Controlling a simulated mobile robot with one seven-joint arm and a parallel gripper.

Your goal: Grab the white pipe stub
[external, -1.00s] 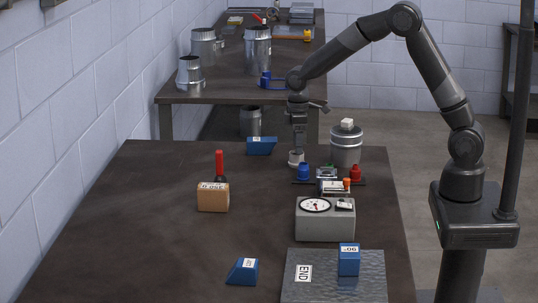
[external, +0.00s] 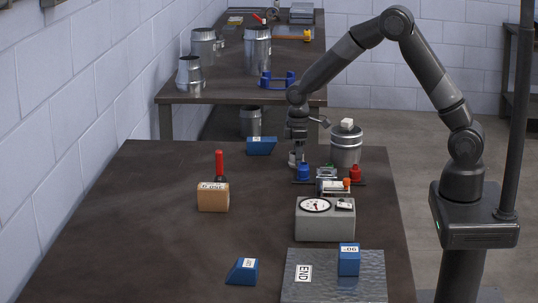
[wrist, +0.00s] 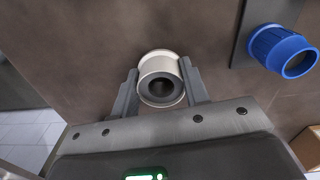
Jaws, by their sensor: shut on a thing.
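The white pipe stub (wrist: 159,66) is a short pale ring with a dark bore, upright between my fingers in the wrist view. My gripper (wrist: 160,90) is shut on it, one finger on each side. In the external view my gripper (external: 297,162) points down at the far part of the dark table, left of the blue fitting. There the stub (external: 292,158) is mostly hidden by the fingers. I cannot tell whether it still touches the tabletop.
A blue fitting (external: 304,171) and a red fitting (external: 355,173) stand on a dark strip close to my gripper. A metal can (external: 346,150) is behind them. A gauge box (external: 325,220) is nearer.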

